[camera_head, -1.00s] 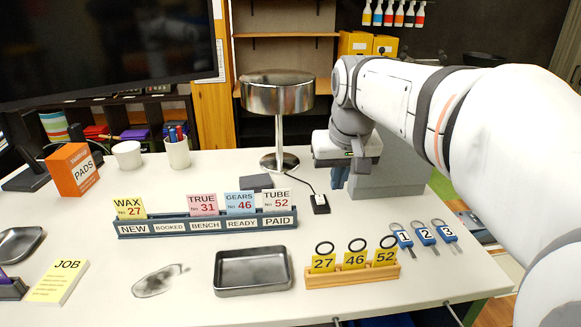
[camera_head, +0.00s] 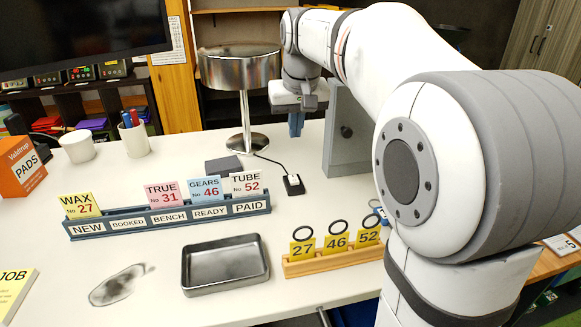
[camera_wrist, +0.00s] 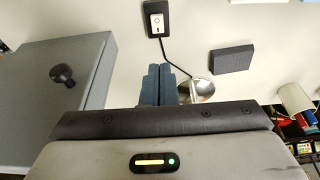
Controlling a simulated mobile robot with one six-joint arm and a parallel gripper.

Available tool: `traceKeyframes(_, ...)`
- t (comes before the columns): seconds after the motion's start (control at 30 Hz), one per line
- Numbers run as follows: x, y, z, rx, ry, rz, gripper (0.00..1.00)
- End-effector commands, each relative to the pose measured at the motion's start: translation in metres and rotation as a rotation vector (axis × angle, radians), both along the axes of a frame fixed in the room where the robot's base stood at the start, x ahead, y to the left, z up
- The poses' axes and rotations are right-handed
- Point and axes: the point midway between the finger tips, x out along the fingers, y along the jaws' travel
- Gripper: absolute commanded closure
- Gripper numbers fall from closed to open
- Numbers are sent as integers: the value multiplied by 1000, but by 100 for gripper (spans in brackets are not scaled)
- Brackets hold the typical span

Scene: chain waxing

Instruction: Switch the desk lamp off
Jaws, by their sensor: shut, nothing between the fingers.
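The desk lamp (camera_head: 238,70) has a chrome drum shade on a thin stem and round base, standing at the back of the white table. A cord runs from its base to a small black switch box (camera_head: 293,184) with a white rocker, which lies on the table in front. The switch box (camera_wrist: 157,18) shows at the top of the wrist view, beyond my fingertips. My gripper (camera_head: 296,131) is shut and empty, above the table behind the switch and right of the lamp stem. The lamp's chrome base (camera_wrist: 200,88) shows beside my fingers. I cannot tell whether the lamp is lit.
A grey box (camera_head: 345,150) with a dark knob stands right of my gripper. A dark grey block (camera_head: 223,166) lies left of the switch. A card rack (camera_head: 165,217), a metal tray (camera_head: 225,265) and a wooden tag holder (camera_head: 335,257) are nearer the front.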

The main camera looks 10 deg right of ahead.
Motion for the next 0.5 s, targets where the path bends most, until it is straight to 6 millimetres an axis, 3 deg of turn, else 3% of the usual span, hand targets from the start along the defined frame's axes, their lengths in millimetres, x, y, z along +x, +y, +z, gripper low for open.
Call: traceKeyframes(0.5, 24, 1, -99, 1, 4, 1, 100)
